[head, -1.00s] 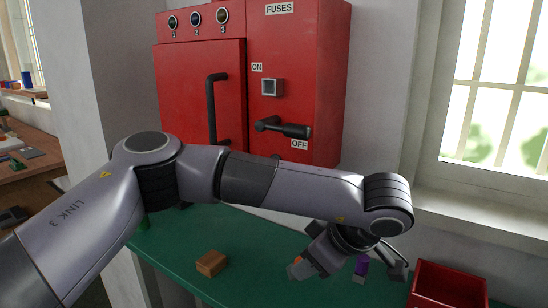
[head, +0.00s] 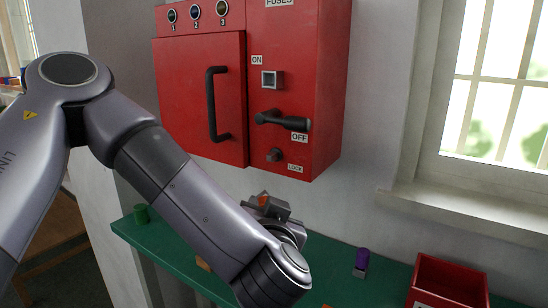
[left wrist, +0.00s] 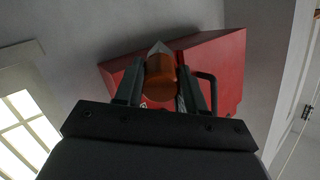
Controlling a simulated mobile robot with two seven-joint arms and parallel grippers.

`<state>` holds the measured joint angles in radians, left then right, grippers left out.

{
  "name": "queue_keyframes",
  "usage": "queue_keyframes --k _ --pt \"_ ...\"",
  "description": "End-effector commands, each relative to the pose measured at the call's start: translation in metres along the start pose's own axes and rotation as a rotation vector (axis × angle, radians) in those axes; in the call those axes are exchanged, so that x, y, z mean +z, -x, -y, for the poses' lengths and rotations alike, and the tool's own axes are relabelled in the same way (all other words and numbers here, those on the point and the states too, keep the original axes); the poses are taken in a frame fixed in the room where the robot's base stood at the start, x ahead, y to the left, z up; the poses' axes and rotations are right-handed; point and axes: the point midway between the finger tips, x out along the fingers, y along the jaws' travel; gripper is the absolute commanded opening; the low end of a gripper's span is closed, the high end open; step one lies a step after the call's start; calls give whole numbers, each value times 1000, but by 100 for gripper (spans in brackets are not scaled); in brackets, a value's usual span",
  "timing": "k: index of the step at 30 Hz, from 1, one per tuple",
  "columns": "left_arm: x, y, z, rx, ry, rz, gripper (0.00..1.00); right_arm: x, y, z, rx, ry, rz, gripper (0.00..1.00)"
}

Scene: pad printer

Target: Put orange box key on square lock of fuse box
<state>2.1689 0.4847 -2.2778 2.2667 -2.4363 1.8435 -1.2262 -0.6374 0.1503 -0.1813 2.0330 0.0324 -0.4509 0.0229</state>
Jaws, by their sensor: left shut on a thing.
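The orange box key (left wrist: 161,78) is between the fingers of my left gripper (left wrist: 162,92) in the left wrist view, its pale pointed end beyond the fingertips. In the head view my left gripper (head: 268,205) is shut on it, below the fuse box (head: 225,120) and apart from it; only a bit of orange (head: 263,199) shows. The red fuse box hangs on the wall. A small grey lock stub (head: 274,154) protrudes from its lower front, beside a LOCK label. My right gripper is not in view.
A black switch handle (head: 283,121) juts out above the lock, near OFF. A square grey-framed part (head: 272,80) sits near ON.

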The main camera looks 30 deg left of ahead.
Motion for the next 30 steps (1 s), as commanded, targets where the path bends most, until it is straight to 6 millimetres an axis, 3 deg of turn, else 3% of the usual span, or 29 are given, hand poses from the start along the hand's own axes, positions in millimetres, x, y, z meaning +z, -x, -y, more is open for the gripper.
queue_keyframes --k 13,30 --pt "-11 -4 32 140 -282 -245 0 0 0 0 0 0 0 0" --pt "-12 -8 46 216 -428 -381 0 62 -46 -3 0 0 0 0"
